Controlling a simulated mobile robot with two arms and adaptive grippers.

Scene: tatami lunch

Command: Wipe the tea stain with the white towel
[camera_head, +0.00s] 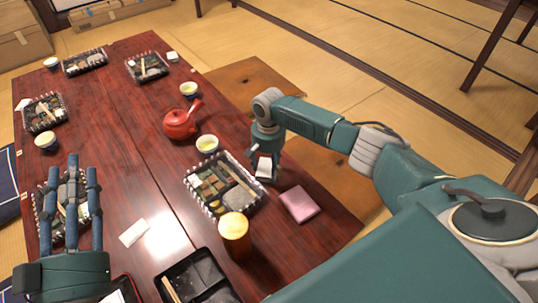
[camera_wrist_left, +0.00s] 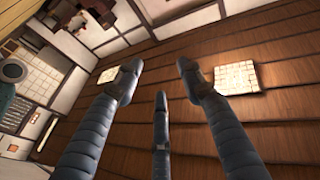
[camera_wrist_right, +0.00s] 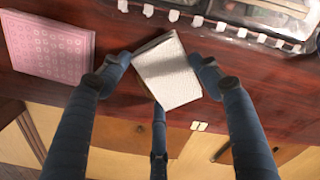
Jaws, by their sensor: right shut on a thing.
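The folded white towel (camera_head: 264,170) is between the fingers of my right gripper (camera_head: 266,156), at the right edge of the table beside a bento tray. In the right wrist view, the towel (camera_wrist_right: 170,72) is tilted, and the fingers of my right gripper (camera_wrist_right: 160,75) are shut on it. I cannot tell whether it touches the table. My left gripper (camera_head: 70,185) is empty, its fingers spread and pointing up over the table's left side; the left wrist view shows its fingers (camera_wrist_left: 160,80) apart. I cannot make out the tea stain.
A pink square item (camera_head: 299,204) lies near the right edge. A bento tray (camera_head: 258,198), an orange-brown cup (camera_head: 235,238), a green tea cup (camera_head: 207,144) and a red teapot (camera_head: 181,124) stand close by. More bento trays line the dark red table (camera_head: 155,185).

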